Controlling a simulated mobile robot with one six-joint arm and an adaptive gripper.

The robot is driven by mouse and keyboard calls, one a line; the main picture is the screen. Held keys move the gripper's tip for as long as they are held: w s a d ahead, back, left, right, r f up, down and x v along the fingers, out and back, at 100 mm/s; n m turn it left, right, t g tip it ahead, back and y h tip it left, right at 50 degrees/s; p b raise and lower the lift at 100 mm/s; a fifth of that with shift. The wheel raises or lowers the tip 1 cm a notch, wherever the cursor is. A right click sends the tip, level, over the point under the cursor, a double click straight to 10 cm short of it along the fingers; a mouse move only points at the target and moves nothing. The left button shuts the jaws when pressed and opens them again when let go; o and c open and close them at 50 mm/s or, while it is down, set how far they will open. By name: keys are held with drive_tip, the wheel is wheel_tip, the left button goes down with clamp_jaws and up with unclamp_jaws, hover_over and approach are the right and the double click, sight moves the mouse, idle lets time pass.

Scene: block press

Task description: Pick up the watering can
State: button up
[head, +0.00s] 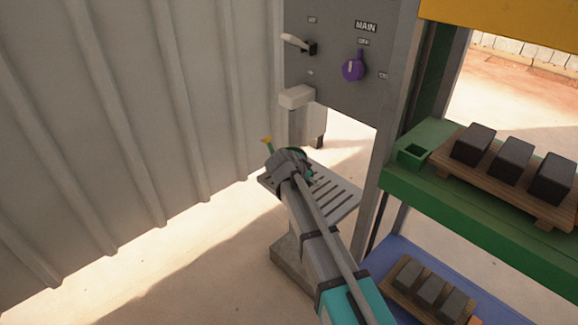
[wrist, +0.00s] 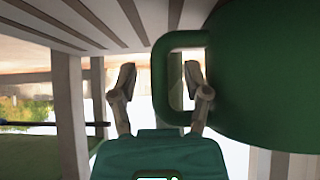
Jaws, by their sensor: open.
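The watering can (wrist: 262,70) is dark green and fills the right of the wrist view. Its loop handle (wrist: 160,82) reaches left, with its outer bar between the two fingers of my gripper (wrist: 160,76). The fingers are apart, one on each side of that bar; I cannot tell whether either touches it. In the head view my arm hides most of the can; only its thin green spout with a yellow tip (head: 266,140) shows clearly, above a grey slatted shelf (head: 338,190).
A grey panel (head: 335,75) with a lever (head: 297,42) and a purple knob (head: 353,68) stands above the shelf. At right, a green shelf (head: 440,200) bears dark blocks on a wooden pallet, with a blue surface (head: 385,262) below. A corrugated wall (head: 120,120) is at left.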

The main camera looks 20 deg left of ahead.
sight(311, 170)
clamp_jaws()
drive_tip(key=shift+r, duration=0.1)
idle(0.7)
wheel_tip(311, 170, up, 3)
drive_tip(key=p, duration=0.3)
drive_tip(key=s+d+r+p, duration=0.1)
drive_tip(key=s+r+p, duration=0.8)
drive_tip(key=s, duration=0.5)
drive_tip(key=shift+d+r+p, duration=0.35)
drive_tip(key=shift+r+p, duration=0.05)
drive_tip(key=shift+p, duration=0.15)
drive_tip(key=shift+r, duration=0.15)
